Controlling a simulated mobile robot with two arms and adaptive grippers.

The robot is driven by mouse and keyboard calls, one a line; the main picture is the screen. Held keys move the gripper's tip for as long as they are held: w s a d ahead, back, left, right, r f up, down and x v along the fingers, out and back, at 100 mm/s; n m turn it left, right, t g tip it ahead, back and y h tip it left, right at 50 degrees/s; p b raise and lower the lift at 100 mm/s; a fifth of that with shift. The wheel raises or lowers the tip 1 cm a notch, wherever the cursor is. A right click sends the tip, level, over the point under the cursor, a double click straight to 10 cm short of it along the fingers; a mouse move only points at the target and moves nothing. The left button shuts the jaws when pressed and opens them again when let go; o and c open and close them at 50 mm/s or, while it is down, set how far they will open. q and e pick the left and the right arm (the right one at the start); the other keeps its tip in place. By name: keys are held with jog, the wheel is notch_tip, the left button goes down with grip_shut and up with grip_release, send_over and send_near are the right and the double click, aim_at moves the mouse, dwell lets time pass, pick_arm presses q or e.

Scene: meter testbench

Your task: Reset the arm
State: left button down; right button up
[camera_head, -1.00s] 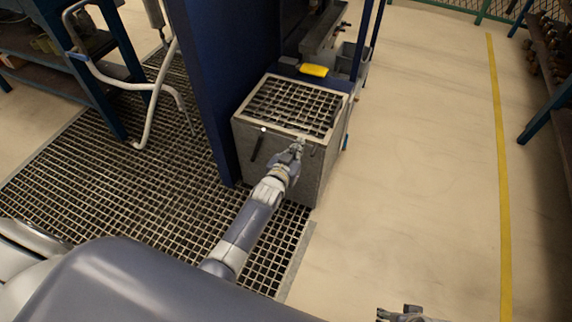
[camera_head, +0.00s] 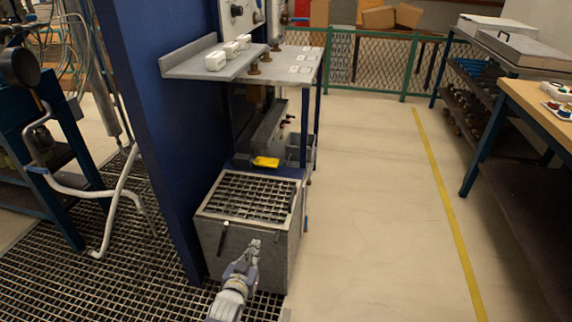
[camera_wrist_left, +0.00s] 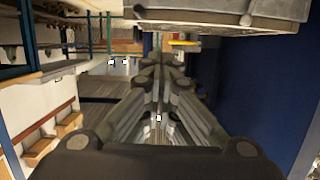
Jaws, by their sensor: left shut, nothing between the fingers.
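My left gripper (camera_head: 254,246) is at the front face of the grey box (camera_head: 210,236) with a grating top, near its upper front edge. I cannot tell whether it touches the box. The left wrist view also shows the left gripper (camera_wrist_left: 160,70), its fingers together with nothing between them. The box (camera_wrist_left: 215,16) fills the top of that view, which appears upside down. My right gripper is not in view.
A blue panel (camera_head: 158,140) stands left of the box. A yellow object (camera_head: 265,162) lies behind the grating. Above is a grey shelf (camera_head: 190,66) with white meters. Floor grating (camera_head: 80,265) lies left; bare floor (camera_head: 375,210) is clear right. A workbench (camera_head: 540,100) stands far right.

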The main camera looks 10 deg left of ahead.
pick_arm(q)
jog(key=s+f+g, duration=0.6)
jog(key=s+f, duration=0.8)
jog(key=s, duration=0.1)
jog(key=s+a+f+g+p, duration=0.1)
jog(key=s+p, duration=0.4)
jog(key=s, duration=0.8)
jog(key=s+a+f+m+g+p, duration=0.1)
jog(key=s+f+g+p, duration=0.3)
jog(key=s, duration=0.9)
jog(key=s+a+f+g+p, duration=0.2)
jog(key=s+p, duration=0.4)
jog(key=s, duration=0.7)
jog(key=shift+s+f+m+g+y+p, duration=0.3)
jog(key=shift+g+p, duration=0.1)
jog(key=shift+g, duration=0.2)
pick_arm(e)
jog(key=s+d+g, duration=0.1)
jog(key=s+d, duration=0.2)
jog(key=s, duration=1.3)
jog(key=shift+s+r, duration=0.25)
